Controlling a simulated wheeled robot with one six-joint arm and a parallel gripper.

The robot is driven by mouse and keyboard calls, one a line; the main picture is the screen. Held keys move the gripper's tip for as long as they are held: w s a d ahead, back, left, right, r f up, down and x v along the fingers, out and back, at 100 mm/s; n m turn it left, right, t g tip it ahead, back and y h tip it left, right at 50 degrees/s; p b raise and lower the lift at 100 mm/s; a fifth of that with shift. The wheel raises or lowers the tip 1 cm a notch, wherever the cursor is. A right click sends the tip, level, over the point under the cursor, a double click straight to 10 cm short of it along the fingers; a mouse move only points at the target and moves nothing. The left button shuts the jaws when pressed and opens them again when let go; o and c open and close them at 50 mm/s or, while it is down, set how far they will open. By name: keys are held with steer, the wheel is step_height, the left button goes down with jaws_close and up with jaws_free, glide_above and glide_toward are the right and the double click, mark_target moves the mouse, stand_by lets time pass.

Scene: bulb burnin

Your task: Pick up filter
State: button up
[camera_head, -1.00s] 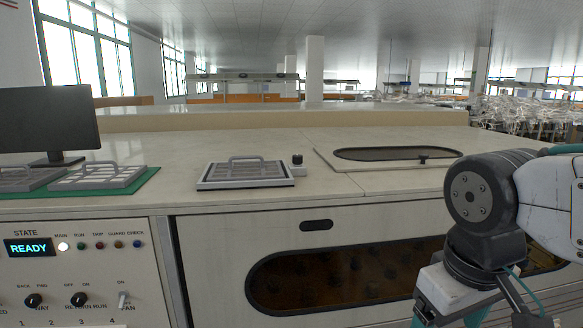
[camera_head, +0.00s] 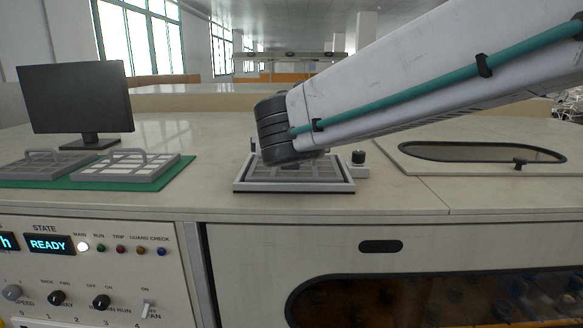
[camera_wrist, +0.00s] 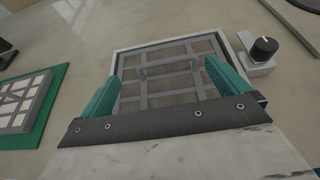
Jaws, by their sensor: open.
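A grey gridded filter with a raised handle (camera_wrist: 170,78) sits in a pale frame (camera_head: 294,187) on the counter. In the head view my arm hides much of this filter and its handle. In the wrist view my gripper (camera_wrist: 160,84) is open, its two teal fingers apart, over the near part of the filter. The handle shows between and just beyond the fingertips, and nothing is held. Two more gridded filters with handles, one of them nearer the frame (camera_head: 124,170), lie on a green mat (camera_head: 181,170) at the left.
A black knob on a small block (camera_head: 358,163) stands right beside the frame. An oval window panel (camera_head: 480,152) lies at the right of the counter. A monitor (camera_head: 76,101) stands behind the mat. A control panel (camera_head: 100,265) with a READY display is below.

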steer(key=x, duration=0.4)
steer(key=d+x, duration=0.1)
steer(key=x, duration=0.1)
steer(key=shift+s+f, duration=0.15)
steer(key=shift+a, duration=0.1)
steer(key=c, duration=0.8)
